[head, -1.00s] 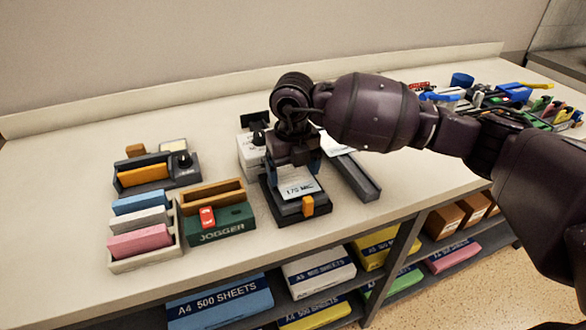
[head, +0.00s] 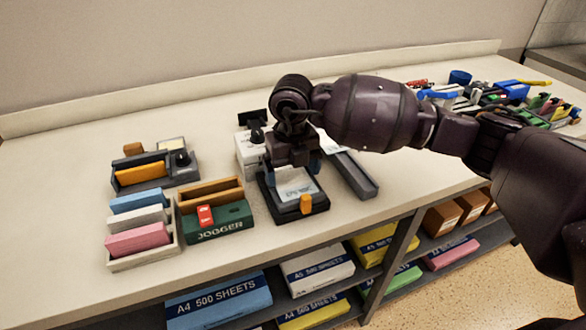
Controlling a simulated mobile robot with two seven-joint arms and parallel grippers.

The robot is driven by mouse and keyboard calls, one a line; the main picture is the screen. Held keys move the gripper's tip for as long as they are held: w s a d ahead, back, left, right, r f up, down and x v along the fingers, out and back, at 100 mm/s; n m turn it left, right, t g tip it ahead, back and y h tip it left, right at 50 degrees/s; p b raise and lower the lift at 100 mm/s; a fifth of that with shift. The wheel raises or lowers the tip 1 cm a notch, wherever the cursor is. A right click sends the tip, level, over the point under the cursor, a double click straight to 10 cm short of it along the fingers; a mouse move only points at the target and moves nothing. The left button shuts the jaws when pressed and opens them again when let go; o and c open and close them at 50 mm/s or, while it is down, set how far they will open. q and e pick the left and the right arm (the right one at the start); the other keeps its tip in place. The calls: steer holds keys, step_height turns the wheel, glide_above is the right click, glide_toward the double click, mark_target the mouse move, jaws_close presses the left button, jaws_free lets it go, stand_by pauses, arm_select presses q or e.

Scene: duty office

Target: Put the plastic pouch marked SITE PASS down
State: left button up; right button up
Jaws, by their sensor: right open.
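A pale plastic pouch (head: 297,187) lies in a black tray-like device (head: 314,209) with an orange tab at its front. Lettering on the pouch is blurred, and I cannot read SITE PASS on it. My right gripper (head: 294,178) points down over the pouch from behind. Its jaws are open, one finger at each side of the pouch, and hide its rear part. I cannot tell whether the fingers touch it. My left gripper is not in view.
A long grey tray (head: 361,183) lies close on the right. The front left counter is clear.

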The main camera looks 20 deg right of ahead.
mark_target(291, 179)
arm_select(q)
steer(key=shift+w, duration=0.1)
arm_select(e)
steer(key=shift+s+a+f, duration=0.15)
steer(key=shift+s+f, duration=0.05)
steer(key=shift+f, duration=0.2)
steer(key=shift+r, duration=0.2)
arm_select(q)
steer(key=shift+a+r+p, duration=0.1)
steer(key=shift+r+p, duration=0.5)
steer(key=shift+p, duration=0.25)
arm_select(e)
step_height(291, 179, up, 13)
steer(key=shift+w+r, duration=0.15)
steer(key=shift+w, duration=0.05)
